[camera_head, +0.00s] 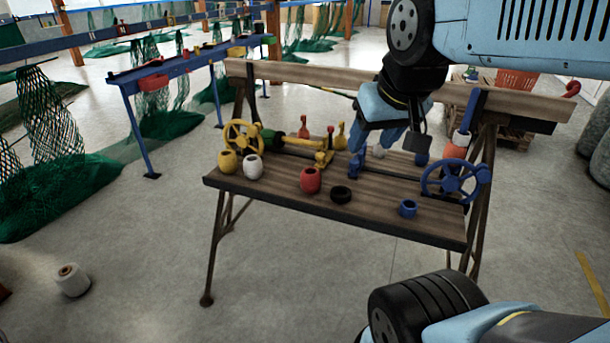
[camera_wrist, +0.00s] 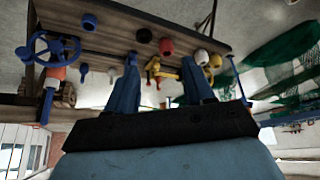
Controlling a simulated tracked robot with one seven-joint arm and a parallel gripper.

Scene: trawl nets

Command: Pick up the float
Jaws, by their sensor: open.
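Several rounded floats with top openings stand on the wooden bench (camera_head: 270,193): a yellow one (camera_head: 227,161), a white one (camera_head: 252,167) and a red one (camera_head: 310,180). I cannot tell which one the task means. The wrist view also shows the red (camera_wrist: 166,46), white (camera_wrist: 201,57) and yellow (camera_wrist: 215,61) floats, beyond the fingers. My gripper (camera_head: 372,150) is above the back right half of the bench, right of and behind the red float. Its blue fingers are apart and empty in the wrist view (camera_wrist: 160,65).
A blue handwheel (camera_head: 455,180) is at the right end, a yellow one (camera_head: 243,136) at the left. Small red and yellow pieces stand at the back. Green nets hang left.

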